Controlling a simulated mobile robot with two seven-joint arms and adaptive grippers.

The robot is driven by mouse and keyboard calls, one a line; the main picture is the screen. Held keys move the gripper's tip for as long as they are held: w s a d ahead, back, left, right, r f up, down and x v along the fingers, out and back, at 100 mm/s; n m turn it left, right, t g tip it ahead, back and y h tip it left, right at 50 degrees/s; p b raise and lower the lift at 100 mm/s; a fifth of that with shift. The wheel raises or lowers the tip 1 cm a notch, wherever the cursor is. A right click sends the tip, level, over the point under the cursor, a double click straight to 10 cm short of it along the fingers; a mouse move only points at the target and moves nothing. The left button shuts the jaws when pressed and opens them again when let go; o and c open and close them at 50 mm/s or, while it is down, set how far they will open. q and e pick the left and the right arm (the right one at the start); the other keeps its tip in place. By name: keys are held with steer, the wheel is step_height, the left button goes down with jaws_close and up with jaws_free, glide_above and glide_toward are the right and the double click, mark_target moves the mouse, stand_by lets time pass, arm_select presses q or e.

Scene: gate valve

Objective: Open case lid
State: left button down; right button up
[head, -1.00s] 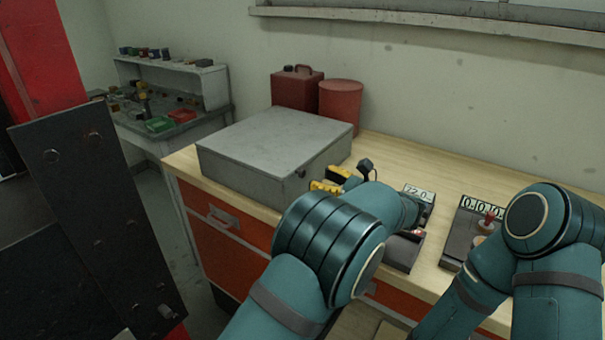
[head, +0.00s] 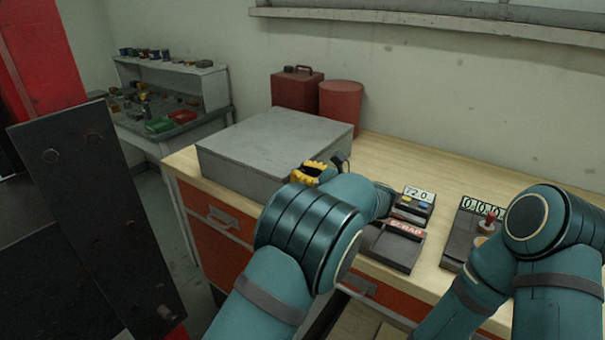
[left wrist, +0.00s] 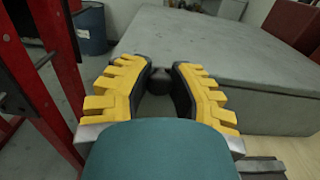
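The grey metal case (head: 275,140) sits closed on the wooden worktop, with its flat lid down. My left gripper (head: 312,172), with yellow fingers, is at the front right part of the case in the head view. In the left wrist view my left gripper (left wrist: 163,72) is open, its two fingers apart. A dark round knob (left wrist: 158,78) on the side of the case (left wrist: 240,70) shows in the gap between them. I cannot tell whether the fingers touch it. In the head view the gripper hides this knob. My right gripper is out of sight; only its arm shows.
A device with a 72.0 display (head: 418,194) and a scrap-labelled tray (head: 405,228) stand right of the case. A counter box (head: 482,207) is farther right. A red can (head: 297,88) and red canister (head: 341,104) stand behind. A dark metal plate (head: 90,220) is at left.

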arm_select(q)
steer(key=w+d+r+m+p, duration=0.1)
steer(key=w+r+m+p, duration=0.2)
steer(key=r+p, duration=0.4)
steer(key=w+d+r+m+p, duration=0.2)
steer(key=r+m+p, duration=0.2)
steer(key=r, duration=0.8)
steer(key=shift+w+d+r+p, duration=0.15)
steer(key=shift+w+p, duration=0.25)
steer(key=shift+p, duration=0.95)
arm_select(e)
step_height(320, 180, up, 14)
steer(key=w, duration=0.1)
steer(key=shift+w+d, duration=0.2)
